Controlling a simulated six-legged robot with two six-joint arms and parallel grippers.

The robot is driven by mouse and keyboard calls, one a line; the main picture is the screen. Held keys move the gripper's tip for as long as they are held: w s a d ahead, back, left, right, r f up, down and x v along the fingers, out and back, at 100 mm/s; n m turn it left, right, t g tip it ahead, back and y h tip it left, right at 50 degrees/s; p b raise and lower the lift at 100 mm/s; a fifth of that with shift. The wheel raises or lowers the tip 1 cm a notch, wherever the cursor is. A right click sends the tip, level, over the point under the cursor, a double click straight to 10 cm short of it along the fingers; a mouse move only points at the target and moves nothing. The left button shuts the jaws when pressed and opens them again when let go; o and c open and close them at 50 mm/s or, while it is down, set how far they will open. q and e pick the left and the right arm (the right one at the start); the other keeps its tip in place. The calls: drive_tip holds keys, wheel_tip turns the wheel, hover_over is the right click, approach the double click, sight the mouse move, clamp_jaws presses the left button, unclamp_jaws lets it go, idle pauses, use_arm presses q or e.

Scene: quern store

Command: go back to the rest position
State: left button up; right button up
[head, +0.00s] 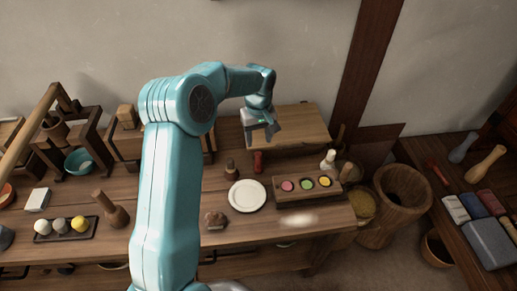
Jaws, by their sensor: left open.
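My left arm reaches up from the bottom and bends over to the right in the head view. Its left gripper (272,134) is open and hangs in front of the raised wooden shelf (300,122) at the back of the bench. I see nothing held in it. A small red object (257,161) stands on the bench below the gripper, apart from it. My right gripper is out of view.
The wooden bench (245,233) carries a white plate (247,196), a tray of coloured discs (296,198) and a dark tray of balls (48,236). A hollow wooden tub (395,205) stands on the right, before a side table (470,250). My arm hides part of the bench.

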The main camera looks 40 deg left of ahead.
use_arm(q)
drive_tip(key=shift+r, duration=0.9)
drive_tip(key=shift+f, duration=0.1)
